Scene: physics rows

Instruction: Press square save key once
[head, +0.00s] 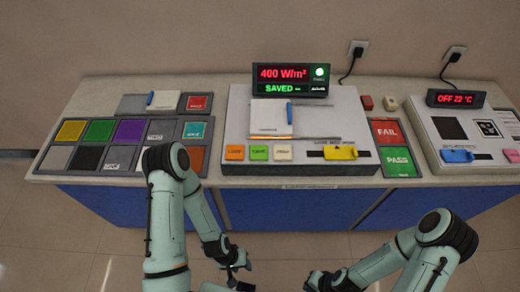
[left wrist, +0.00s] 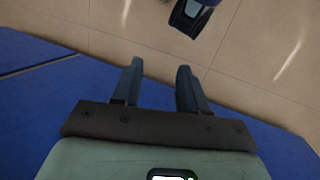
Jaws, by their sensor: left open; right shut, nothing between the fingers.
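Three square keys sit in a row on the front of the middle console: an orange key (head: 235,152), a green key (head: 259,152) and a cream key (head: 283,151). Their labels are too small to read surely. The display (head: 291,80) above them reads "400 W/m²" in red and "SAVED" with a dash in green. My left gripper (head: 241,266) is low in front of the counter, below the keys and apart from them. Its two fingers show spread and empty in the left wrist view (left wrist: 158,68). My right gripper (head: 314,282) is also low, to its right, shut.
The middle console also has a yellow slider (head: 340,152). Red FAIL (head: 387,131) and green PASS (head: 398,162) trays lie right of it. Colored tiles (head: 130,130) lie left. Another console (head: 465,135) stands at right. The blue counter front (head: 285,210) is close to my grippers.

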